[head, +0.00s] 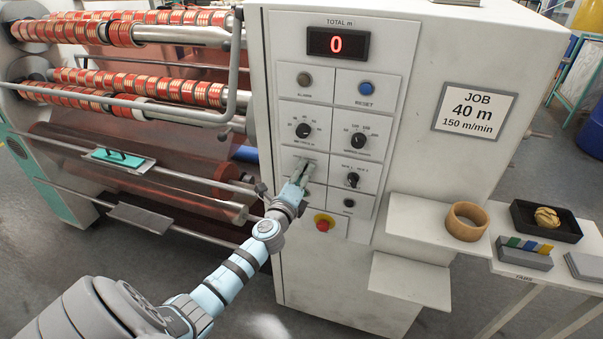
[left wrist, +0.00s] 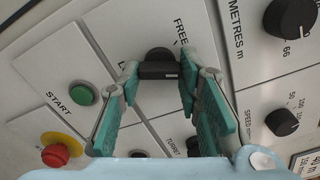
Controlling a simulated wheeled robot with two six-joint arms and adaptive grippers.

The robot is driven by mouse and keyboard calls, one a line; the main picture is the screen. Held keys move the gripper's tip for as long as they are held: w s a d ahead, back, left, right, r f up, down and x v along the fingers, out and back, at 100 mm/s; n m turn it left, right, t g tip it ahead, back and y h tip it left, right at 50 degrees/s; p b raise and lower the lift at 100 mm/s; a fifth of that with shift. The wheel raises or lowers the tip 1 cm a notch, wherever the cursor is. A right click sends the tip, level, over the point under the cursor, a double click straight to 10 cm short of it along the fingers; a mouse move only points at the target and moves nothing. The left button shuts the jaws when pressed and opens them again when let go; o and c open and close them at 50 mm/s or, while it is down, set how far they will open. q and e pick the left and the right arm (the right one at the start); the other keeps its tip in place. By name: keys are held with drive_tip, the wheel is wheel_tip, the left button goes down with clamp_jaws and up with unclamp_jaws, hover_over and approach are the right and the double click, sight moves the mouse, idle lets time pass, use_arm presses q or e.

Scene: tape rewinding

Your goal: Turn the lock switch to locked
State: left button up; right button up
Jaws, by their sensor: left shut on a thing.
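The lock switch (left wrist: 160,60) is a black knob with a bar grip on the control panel. The word FREE shows beside it in the left wrist view, and the label on its other side is mostly hidden. My left gripper (left wrist: 159,76) has its teal fingers on either side of the bar and is shut on it. In the head view the left gripper (head: 302,173) is at the panel's left column, below the metres dial, and hides the switch. I cannot tell exactly which label the bar points to. My right gripper is not in view.
A green START button (left wrist: 83,94) and a red stop button (left wrist: 55,155) are near the gripper. The metres dial (head: 303,130), speed dial (head: 358,140) and turret knob (head: 353,179) are close by. The counter (head: 338,43) reads 0. A shelf holds a tape core (head: 466,221).

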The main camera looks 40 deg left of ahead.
use_arm(q)
drive_tip(key=shift+m, duration=0.6)
drive_tip(key=shift+f, duration=0.1)
drive_tip(key=o, duration=1.1)
drive_tip(key=shift+o, duration=0.2)
drive_tip(key=v, duration=1.2)
